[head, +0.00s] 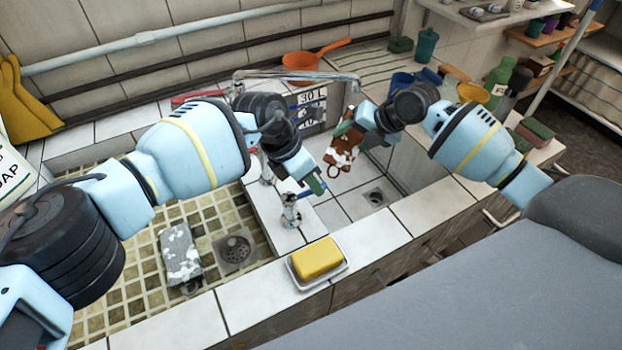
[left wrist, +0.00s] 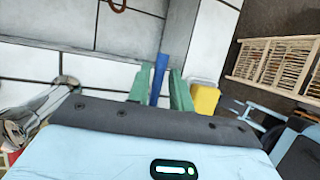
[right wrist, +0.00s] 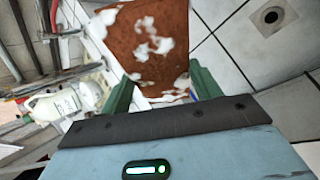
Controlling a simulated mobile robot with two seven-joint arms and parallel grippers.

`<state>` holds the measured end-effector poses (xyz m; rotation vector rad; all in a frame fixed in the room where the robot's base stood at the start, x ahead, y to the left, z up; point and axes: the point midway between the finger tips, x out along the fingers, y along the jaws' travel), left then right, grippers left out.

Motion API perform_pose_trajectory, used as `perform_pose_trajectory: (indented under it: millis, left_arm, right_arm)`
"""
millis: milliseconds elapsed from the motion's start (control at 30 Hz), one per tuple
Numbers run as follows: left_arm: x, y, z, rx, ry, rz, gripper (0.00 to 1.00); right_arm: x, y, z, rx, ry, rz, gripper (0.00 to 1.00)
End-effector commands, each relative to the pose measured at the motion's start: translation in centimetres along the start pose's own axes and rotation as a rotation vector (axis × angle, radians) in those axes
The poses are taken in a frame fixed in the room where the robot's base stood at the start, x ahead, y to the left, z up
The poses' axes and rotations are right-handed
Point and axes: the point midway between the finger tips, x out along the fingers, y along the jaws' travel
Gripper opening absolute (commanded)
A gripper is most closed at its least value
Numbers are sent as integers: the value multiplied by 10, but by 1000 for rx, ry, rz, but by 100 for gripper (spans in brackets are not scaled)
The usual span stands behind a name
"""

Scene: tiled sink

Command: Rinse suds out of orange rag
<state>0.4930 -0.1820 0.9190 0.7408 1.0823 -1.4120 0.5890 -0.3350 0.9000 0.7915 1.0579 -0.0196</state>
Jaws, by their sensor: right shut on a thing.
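The orange-brown rag (head: 341,153) has white suds on it and hangs from my right gripper (head: 362,122). In the right wrist view the rag (right wrist: 150,45) fills the space between the green fingers (right wrist: 160,92), with suds patches on its face. It is above the right basin, below and near the spout end (head: 355,82); I see no water running. My left gripper (head: 316,186) is low at a small tap with a blue lever (head: 305,194). In the left wrist view the blue lever (left wrist: 159,75) shows between its slightly parted fingers (left wrist: 163,88).
The right basin has a drain (head: 374,197). The left basin (head: 205,208) holds a speckled grey block (head: 181,254). A yellow sponge (head: 317,258) lies in a white dish on the front rim. An orange pan (head: 302,62) and bottles (head: 496,82) stand on the back ledge.

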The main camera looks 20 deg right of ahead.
Motion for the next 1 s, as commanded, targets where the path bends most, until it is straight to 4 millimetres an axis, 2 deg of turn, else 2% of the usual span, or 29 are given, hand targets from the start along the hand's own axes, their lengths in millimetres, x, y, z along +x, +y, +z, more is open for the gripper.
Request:
perform_pose_trajectory:
  millis: [33, 133, 167, 533, 1000]
  left_arm:
    - [0, 0, 0, 0, 0, 0, 15]
    - [0, 0, 0, 0, 0, 0, 2]
    - [0, 0, 0, 0, 0, 0, 0]
    - [0, -1, 0, 25, 5, -10, 0]
    - [2, -15, -2, 268, 58, -111, 0]
  right_arm:
    - [0, 0, 0, 0, 0, 0, 40]
    - [0, 0, 0, 0, 0, 0, 40]
    - [0, 0, 0, 0, 0, 0, 40]
    - [0, 0, 0, 0, 0, 0, 40]
    - [0, 0, 0, 0, 0, 0, 40]
